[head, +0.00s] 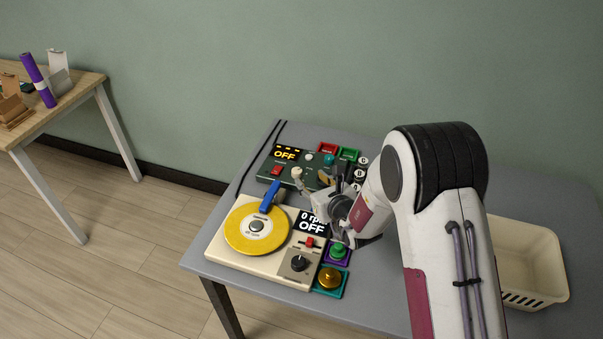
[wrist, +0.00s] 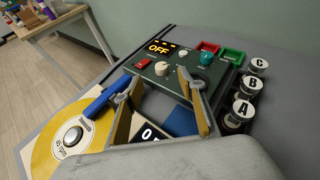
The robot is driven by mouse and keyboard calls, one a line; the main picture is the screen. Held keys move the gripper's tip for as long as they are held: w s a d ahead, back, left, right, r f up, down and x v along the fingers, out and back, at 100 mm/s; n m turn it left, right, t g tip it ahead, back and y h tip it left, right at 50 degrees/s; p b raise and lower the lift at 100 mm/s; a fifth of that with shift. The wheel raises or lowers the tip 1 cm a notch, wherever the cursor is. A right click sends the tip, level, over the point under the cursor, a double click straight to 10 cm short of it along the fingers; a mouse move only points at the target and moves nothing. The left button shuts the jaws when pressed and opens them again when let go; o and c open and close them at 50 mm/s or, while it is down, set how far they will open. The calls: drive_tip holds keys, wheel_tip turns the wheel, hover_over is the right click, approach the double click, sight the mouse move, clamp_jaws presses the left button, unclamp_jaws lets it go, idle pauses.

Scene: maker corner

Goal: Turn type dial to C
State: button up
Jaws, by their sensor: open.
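A dark green box (head: 268,180) with an OFF display stands near the back of the grey table; it also shows in the wrist view (wrist: 150,83). It carries a white knob (wrist: 162,68) and a teal knob (wrist: 205,58); I cannot read which one is the type dial, nor its setting. In the wrist view my gripper (wrist: 160,78) is open, its two tan-padded fingers apart at the box's near side. The white knob shows beyond and between the fingertips, with nothing held. In the head view my gripper (head: 311,177) is partly hidden by my arm.
A turntable with a yellow disc (head: 243,237) and a blue arm (head: 271,194) lies in front. Three round pieces marked C (wrist: 259,66), B (wrist: 251,84) and A (wrist: 240,112) stand on the right. A cream basket (head: 540,255) is at the far right.

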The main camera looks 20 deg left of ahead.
wheel_tip(320, 180, up, 7)
drive_tip(key=s+a+r+n+g+y, duration=0.15)
drive_tip(key=s+a+n+g, duration=0.3)
drive_tip(key=a+n, duration=0.45)
drive_tip(key=s+a+r+n+g+y, duration=0.1)
drive_tip(key=s+a+n+g+y, duration=0.15)
drive_tip(key=a+n+g, duration=0.65)
drive_tip(key=w+d+f+n+t+h, duration=0.1)
drive_tip(key=d+n+h, duration=0.1)
drive_tip(key=n, duration=0.2)
drive_tip(key=w+d+f+n+t+h, duration=0.1)
drive_tip(key=w+d+f+n+h, duration=0.1)
drive_tip(key=n+h, duration=0.1)
drive_tip(key=w+d+f+n+t+h, duration=0.2)
drive_tip(key=n, duration=0.3)
drive_tip(key=shift+w+d, duration=0.2)
drive_tip(key=shift+d, duration=0.2)
drive_tip(key=w+d+f+n+t+h, duration=0.3)
drive_tip(key=w+d, duration=0.2)
drive_tip(key=w, duration=0.3)
drive_tip(key=shift+h, duration=0.3)
